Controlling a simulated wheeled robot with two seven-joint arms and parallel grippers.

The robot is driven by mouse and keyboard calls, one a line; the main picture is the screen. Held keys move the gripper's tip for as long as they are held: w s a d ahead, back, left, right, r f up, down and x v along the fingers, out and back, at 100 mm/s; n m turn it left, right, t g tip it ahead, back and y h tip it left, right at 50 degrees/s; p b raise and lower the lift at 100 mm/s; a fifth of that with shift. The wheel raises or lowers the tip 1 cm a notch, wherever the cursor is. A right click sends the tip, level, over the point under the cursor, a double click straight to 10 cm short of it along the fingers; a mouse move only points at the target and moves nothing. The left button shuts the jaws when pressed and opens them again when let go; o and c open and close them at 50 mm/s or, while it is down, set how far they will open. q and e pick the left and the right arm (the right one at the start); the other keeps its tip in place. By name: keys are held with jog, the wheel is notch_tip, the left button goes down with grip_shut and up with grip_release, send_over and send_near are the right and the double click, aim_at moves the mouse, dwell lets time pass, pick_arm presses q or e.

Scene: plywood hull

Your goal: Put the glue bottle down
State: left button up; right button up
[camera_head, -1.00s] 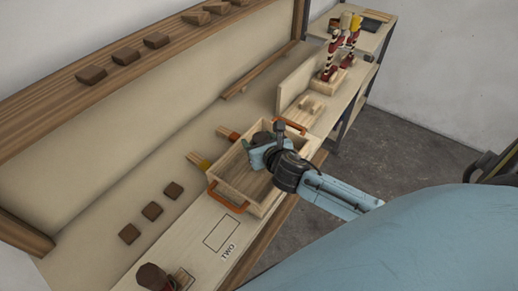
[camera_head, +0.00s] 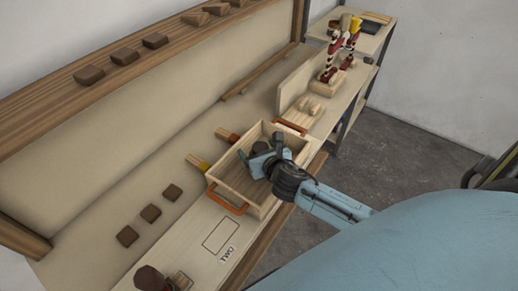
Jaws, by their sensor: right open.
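My right gripper (camera_head: 262,158) is open over the wooden crate with orange handles (camera_head: 222,188), its fingers reaching down inside the rim. A small dark shape (camera_head: 262,144) shows in the crate just behind the fingers, partly hidden; I cannot tell whether it is the glue bottle. No glue bottle can be made out clearly. My left gripper is not in view.
A marked rectangle labelled TWO (camera_head: 220,236) lies bare in front of the crate. Several dark blocks (camera_head: 150,213) are at the left. A dark brown object (camera_head: 150,279) stands at the bottom edge.

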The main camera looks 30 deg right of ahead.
jog(key=shift+r, duration=0.2)
jog(key=p+v, duration=0.1)
jog(key=v, duration=1.1)
